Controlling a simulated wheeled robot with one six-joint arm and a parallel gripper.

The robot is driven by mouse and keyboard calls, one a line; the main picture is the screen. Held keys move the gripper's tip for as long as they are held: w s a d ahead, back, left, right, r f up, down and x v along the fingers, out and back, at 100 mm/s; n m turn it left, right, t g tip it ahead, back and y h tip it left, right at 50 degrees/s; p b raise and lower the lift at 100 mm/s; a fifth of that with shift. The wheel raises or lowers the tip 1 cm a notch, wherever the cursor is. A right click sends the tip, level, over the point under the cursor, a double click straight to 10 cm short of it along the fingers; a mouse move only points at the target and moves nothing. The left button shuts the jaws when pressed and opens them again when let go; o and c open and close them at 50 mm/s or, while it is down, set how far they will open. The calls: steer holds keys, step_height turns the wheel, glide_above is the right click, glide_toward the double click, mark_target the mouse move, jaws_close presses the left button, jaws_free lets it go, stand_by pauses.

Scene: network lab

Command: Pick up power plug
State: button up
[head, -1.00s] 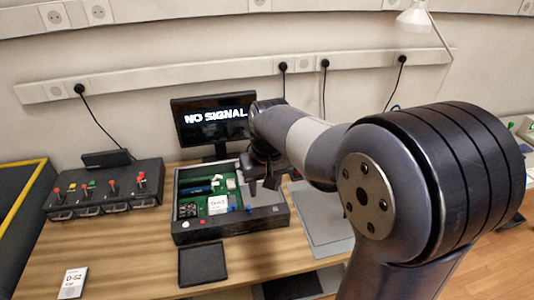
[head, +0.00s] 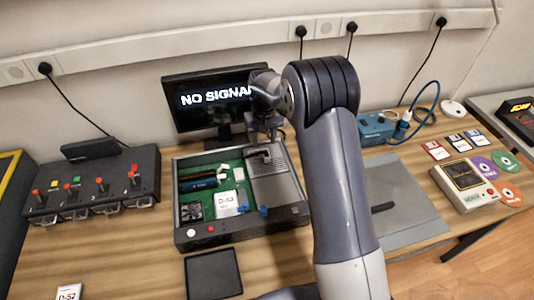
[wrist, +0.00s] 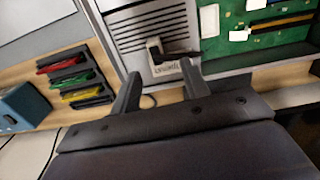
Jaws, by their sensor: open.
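A small pale plug-like piece with a dark part (wrist: 154,47) sits on the grey right-hand section of the open device case (head: 240,234); I take it for the power plug. A small white label lies against it in the wrist view. In the head view it shows small and dark (head: 258,155), just below my gripper (head: 264,133). My gripper (wrist: 160,72) is open and empty, its two fingers on either side of the line to the plug. The plug is beyond the fingertips, apparently untouched.
The monitor (head: 212,103) stands close behind the case. A control box with levers (head: 93,184) is at left. A blue box (head: 375,129) with a cable, floppy disks (head: 456,140) and a grey laptop-like panel (head: 405,205) are at right. A black pad (head: 213,273) lies in front.

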mark_target(266, 154)
steer(key=shift+w+d+f+p, duration=0.15)
steer(key=shift+f+p, duration=0.4)
steer(key=shift+f, duration=1.1)
steer(key=shift+s+d+f+p, duration=0.15)
steer(key=shift+f+p, duration=0.4)
steer(key=shift+f, duration=1.05)
steer(key=shift+w, duration=0.1)
jaws_close()
